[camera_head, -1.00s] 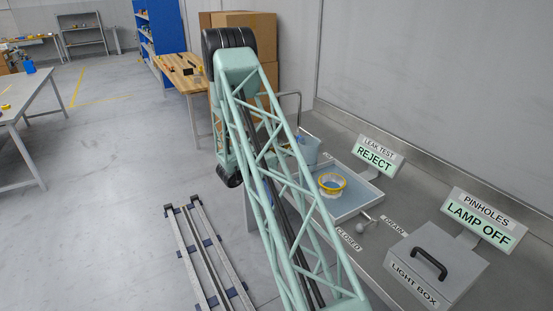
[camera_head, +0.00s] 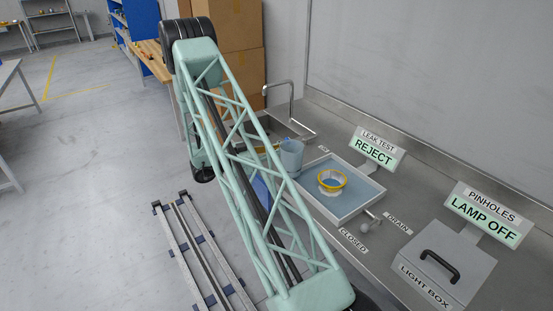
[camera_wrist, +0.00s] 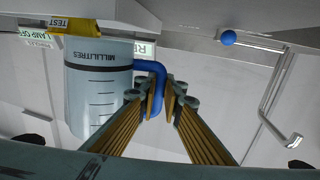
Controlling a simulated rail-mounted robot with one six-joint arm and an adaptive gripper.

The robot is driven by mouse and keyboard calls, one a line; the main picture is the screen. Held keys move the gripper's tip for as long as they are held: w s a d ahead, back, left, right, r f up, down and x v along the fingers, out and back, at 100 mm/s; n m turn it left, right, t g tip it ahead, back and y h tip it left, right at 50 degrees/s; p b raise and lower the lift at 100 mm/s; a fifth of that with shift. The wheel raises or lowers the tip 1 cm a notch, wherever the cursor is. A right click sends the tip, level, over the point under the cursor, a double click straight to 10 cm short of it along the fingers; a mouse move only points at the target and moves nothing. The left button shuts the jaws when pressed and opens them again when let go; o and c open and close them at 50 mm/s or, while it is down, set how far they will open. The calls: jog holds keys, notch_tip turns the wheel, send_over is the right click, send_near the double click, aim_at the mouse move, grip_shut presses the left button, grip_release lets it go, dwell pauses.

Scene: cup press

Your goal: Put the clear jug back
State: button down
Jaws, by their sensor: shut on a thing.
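The clear jug (camera_head: 291,155) shows pale blue beside the left back corner of the tray, partly behind my arm. In the wrist view the jug (camera_wrist: 95,90) has millilitre marks and a blue handle (camera_wrist: 158,68). My gripper (camera_wrist: 160,98) is shut on this handle. In the head view my arm mostly hides the gripper. I cannot tell whether the jug's base touches the bench.
A shallow tray (camera_head: 344,211) holds a yellow-rimmed cup (camera_head: 331,181). A sink with a tall tap (camera_head: 291,101) lies behind the jug. A drain knob (camera_head: 364,228), the REJECT sign (camera_head: 374,152) and a closed light box (camera_head: 440,262) stand to the right.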

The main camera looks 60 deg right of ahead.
dwell(0.3)
jog(key=w+d, duration=0.3)
jog(key=w, duration=0.1)
jog(key=w+d+f+b, duration=0.1)
jog(key=w+d, duration=0.2)
jog(key=w, duration=0.1)
jog(key=w+d+b, duration=0.1)
jog(key=w+d, duration=0.3)
jog(key=shift+w+f, duration=0.25)
jog(key=shift+f+b, duration=0.4)
jog(key=shift+f, duration=1.35)
jog(key=shift+f, duration=0.15)
jog(key=c, duration=2.8)
grip_release()
